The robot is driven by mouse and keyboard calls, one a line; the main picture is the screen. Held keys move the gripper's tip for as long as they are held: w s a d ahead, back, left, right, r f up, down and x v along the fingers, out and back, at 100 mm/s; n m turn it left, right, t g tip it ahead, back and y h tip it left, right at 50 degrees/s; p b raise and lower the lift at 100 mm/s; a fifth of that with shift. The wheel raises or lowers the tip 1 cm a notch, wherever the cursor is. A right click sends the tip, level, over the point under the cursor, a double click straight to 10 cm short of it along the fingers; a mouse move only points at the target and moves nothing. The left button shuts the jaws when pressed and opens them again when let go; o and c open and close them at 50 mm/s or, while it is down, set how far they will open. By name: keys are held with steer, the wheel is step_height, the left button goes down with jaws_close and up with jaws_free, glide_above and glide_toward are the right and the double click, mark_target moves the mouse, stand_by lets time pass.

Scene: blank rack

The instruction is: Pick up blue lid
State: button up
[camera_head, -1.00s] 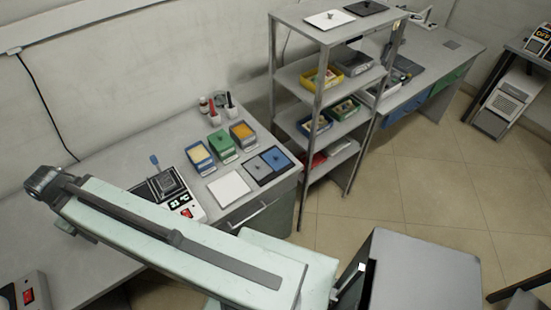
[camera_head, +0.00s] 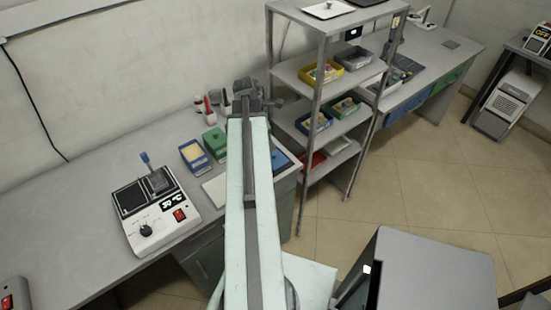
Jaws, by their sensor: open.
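My gripper (camera_head: 262,102) is at the far end of my arm, above the back of the worktop and beyond the lid in the picture. It is open, though its fingers are small and hard to make out. I see nothing held in it.
A white lid (camera_head: 213,189), a blue box (camera_head: 195,155) and a green box (camera_head: 214,142) are left of my arm. A metal shelf rack (camera_head: 318,130) with several bins rises close on the right.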

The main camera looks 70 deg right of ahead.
mark_target(274, 154)
steer(key=shift+b+x, duration=3.9)
steer(key=shift+x, duration=0.1)
steer(key=shift+w+a+r, duration=0.1)
steer(key=shift+w, duration=0.1)
jaws_close()
